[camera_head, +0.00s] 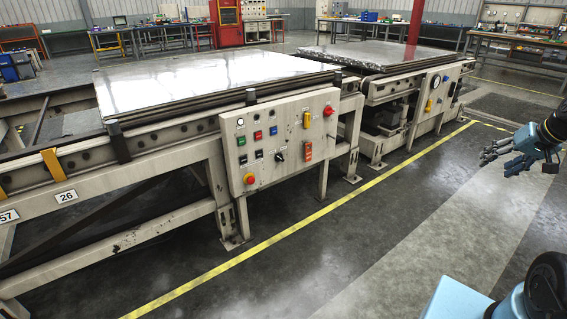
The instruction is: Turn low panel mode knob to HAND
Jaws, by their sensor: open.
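The low panel (243,150) is a pale metal box on the front side of the near press frame. A small black rotary knob (279,157) sits on its lower middle part. The knob's labels and pointing direction are too small to read. My gripper (496,156) is at the right edge of the view, with dark fingers spread open and empty. It is in the air over the floor, well to the right of the panel and apart from it.
The panel also bears coloured buttons, a red mushroom button (249,178) and an orange switch (308,149). A second press frame with a gauge panel (436,90) stands behind to the right. The grey floor (400,240) right of the yellow line is clear.

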